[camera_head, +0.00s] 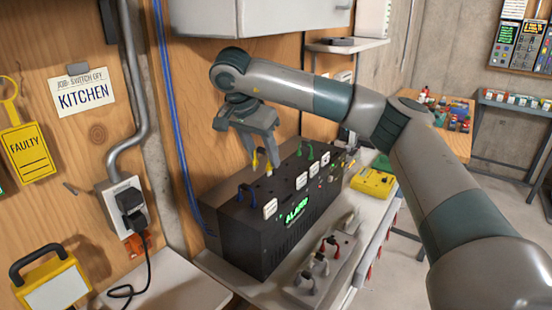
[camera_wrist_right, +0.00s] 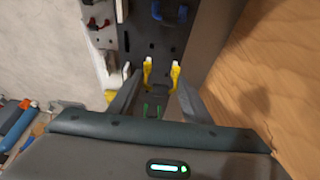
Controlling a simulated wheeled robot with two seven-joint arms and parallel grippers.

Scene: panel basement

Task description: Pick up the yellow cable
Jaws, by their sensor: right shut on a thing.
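The yellow cable (camera_head: 255,159) is at the top of the black box (camera_head: 238,231) with the lit green ALARM sign. My right gripper (camera_head: 262,163) reaches down over the box and is shut on this cable. In the right wrist view two yellow plug ends (camera_wrist_right: 147,73) (camera_wrist_right: 175,76) show between the fingers, close to the panel face. I cannot tell whether the plugs sit in their sockets. The middle of the cable is hidden by the gripper. My left gripper is not in view.
A blue cable (camera_head: 247,190) and a green cable (camera_head: 306,148) stand on the same box. A yellow device (camera_head: 373,183) lies to its right, and a grey block with levers (camera_head: 322,268) in front. A cabinet (camera_head: 258,17) hangs above; the wooden wall is close behind.

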